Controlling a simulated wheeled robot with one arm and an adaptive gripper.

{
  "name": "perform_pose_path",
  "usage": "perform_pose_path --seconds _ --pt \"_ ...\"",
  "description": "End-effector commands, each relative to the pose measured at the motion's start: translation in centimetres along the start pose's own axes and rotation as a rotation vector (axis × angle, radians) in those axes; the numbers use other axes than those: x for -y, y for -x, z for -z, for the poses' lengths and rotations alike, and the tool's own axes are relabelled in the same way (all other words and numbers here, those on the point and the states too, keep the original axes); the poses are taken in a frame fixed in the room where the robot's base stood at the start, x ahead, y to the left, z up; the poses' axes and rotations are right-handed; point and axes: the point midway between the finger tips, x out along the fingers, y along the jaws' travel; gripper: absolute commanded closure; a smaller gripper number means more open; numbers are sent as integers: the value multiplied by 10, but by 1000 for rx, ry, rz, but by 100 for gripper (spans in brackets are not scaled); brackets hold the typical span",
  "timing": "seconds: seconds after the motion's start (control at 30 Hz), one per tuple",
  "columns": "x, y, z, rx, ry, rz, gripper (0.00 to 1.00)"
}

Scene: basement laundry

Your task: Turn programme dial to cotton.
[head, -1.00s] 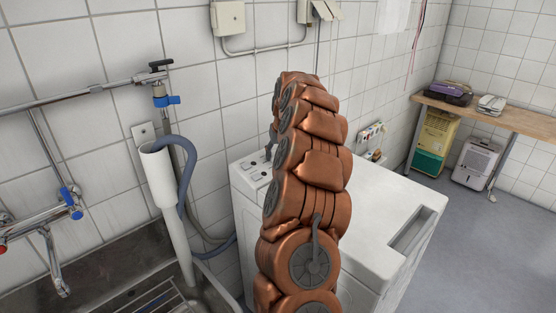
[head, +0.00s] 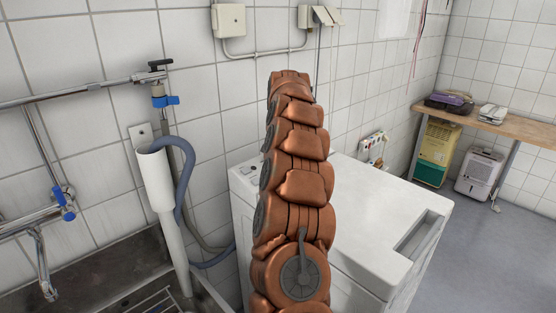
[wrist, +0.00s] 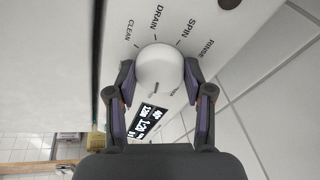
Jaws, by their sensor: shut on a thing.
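The programme dial (wrist: 160,70) is a round white knob in the wrist view, with a small dark mark near its lower edge. Printed labels CLEAN, DRAIN, SPIN and RINSE fan out around its upper side; no cotton label is readable. My gripper (wrist: 158,76) is shut on the dial, one dark finger on each side. The dial sits on the control panel of the white top-loading washing machine (head: 375,215). In the head view my arm stands in front of the machine and hides the gripper and dial.
A dark display (wrist: 151,120) with white figures lies below the dial in the wrist view. A sink (head: 95,270), drain pipe (head: 160,185) and blue-grey hose (head: 188,165) are left of the machine. A wooden bench (head: 520,125) stands at the right, with open floor before it.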

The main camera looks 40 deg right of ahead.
Motion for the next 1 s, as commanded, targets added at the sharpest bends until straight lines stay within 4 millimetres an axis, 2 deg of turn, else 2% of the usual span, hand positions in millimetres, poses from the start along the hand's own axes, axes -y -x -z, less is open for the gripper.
perform_pose_path --seconds 0.5,0.53,0.77,1.0 --pt "1 2 2 -4 -17 1 83" --pt "1 2 2 -4 -17 1 45" --pt "0 1 1 -2 -17 0 23" --pt "0 0 0 0 -16 -1 23"
